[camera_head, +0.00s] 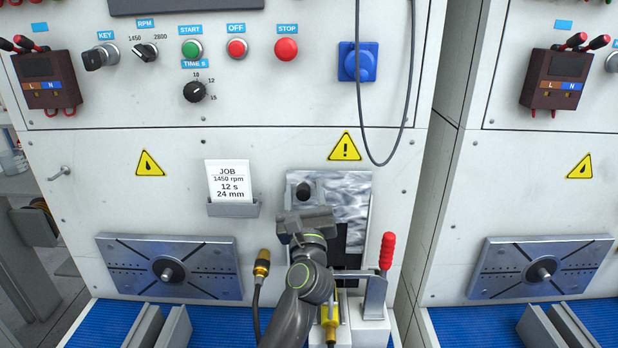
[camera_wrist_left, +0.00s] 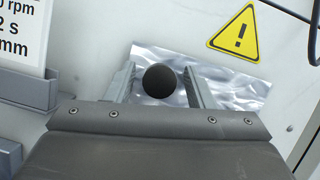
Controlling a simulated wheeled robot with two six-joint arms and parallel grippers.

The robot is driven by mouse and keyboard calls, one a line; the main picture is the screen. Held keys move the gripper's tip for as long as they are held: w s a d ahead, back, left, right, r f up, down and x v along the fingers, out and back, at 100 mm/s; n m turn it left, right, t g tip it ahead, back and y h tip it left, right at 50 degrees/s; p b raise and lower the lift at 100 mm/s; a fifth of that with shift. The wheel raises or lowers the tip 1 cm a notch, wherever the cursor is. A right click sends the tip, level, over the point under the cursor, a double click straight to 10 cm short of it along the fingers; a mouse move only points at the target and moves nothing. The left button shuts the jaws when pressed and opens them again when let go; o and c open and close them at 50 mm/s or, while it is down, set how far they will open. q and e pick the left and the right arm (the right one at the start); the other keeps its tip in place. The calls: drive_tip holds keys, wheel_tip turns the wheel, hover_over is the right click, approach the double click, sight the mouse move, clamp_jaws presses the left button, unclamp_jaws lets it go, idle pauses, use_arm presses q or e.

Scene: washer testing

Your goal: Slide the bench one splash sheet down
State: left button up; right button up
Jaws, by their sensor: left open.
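The splash sheet (camera_head: 346,198) is a shiny, streaked metal plate on the front of the bench, below a yellow warning sign. A round dark knob (camera_head: 304,190) sits at its upper left. My left gripper (camera_head: 306,212) is in front of the sheet, just below the knob in the head view, and its arm hides the sheet's lower left. In the left wrist view the knob (camera_wrist_left: 160,79) shows between the two open fingers, with a gap on either side; the sheet (camera_wrist_left: 240,93) lies behind. Contact with the knob is not visible. My right gripper is not in view.
A red-handled clamp (camera_head: 387,252) stands right of my arm. A cable with a yellow plug (camera_head: 262,262) stands close on the left. A job card holder (camera_head: 233,209) and slotted plate (camera_head: 168,267) are further left. A hanging cable (camera_head: 362,120) loops above the sheet.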

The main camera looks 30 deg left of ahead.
use_arm(q)
drive_tip(key=shift+a+r, duration=0.1)
drive_tip(key=shift+s+r, duration=0.15)
drive_tip(key=shift+s, duration=0.05)
drive_tip(key=shift+c, duration=1.1)
drive_tip(key=shift+w, duration=0.1)
clamp_jaws()
wheel_tip(320, 180, down, 13)
drive_tip(key=b, duration=1.1)
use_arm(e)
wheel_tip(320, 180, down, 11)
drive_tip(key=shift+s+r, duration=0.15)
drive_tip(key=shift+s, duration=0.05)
use_arm(q)
drive_tip(key=shift+c, duration=0.9)
unclamp_jaws()
drive_tip(key=o, duration=0.4)
drive_tip(key=shift+r, duration=0.15)
